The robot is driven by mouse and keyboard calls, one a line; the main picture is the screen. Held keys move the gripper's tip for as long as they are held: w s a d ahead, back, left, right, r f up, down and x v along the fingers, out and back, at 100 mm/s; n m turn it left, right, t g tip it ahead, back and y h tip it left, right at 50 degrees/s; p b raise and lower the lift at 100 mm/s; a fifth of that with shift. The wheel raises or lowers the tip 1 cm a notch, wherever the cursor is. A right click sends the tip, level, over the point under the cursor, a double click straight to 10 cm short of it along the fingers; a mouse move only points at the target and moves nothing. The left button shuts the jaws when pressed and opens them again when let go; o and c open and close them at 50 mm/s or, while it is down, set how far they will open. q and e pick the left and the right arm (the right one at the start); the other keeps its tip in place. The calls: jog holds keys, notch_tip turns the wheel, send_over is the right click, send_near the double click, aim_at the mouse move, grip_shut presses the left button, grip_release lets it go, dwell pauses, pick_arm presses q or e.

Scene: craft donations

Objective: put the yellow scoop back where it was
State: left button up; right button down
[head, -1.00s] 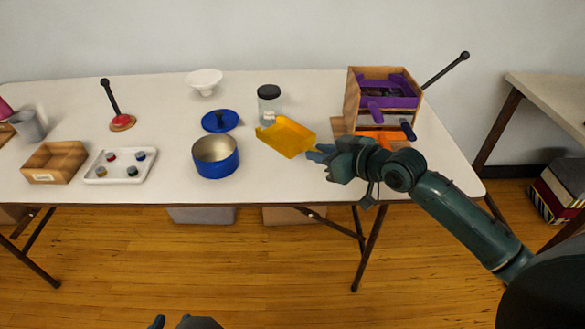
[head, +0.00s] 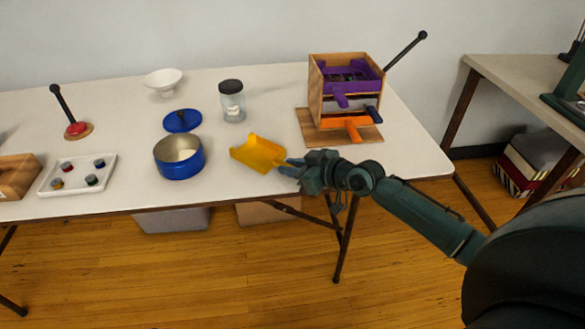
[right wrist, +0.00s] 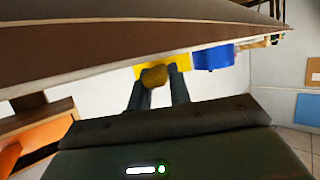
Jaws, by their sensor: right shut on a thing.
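The yellow scoop (head: 256,153) is held near the front edge of the white table, right of the blue pot (head: 179,158). My right gripper (head: 288,167) is shut on the scoop's handle end, with the scoop's pan pointing left. I cannot tell whether the scoop touches the table. In the right wrist view, the scoop (right wrist: 172,68) shows just beyond the two fingers, with the blue pot (right wrist: 213,58) beside it. My left gripper is not in view.
A wooden box with purple, grey and orange drawers (head: 345,90) stands on a board at the right. A jar (head: 232,104), blue lid (head: 183,120), white bowl (head: 164,80), paint tray (head: 78,174) and red-based lever (head: 77,129) are also on the table. Tabletop between scoop and jar is clear.

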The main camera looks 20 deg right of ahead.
jog(key=c, duration=1.3)
grip_release()
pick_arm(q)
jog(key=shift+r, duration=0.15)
pick_arm(e)
jog(key=shift+s+d, duration=0.1)
jog(key=p+v, duration=0.1)
jog(key=v, duration=0.9)
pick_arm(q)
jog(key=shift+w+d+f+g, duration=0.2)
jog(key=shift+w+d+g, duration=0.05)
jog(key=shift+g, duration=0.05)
pick_arm(e)
jog(key=s+a+f+m+h, duration=0.1)
jog(key=s+a+f+m, duration=0.1)
jog(key=s+a, duration=0.5)
jog(key=s+a+f+m+t+h, duration=0.1)
jog(key=s+a+f, duration=0.2)
jog(key=s+a, duration=0.5)
jog(key=shift+s+f+m, duration=0.2)
jog(key=shift+s+m, duration=0.2)
jog(key=shift+s, duration=0.45)
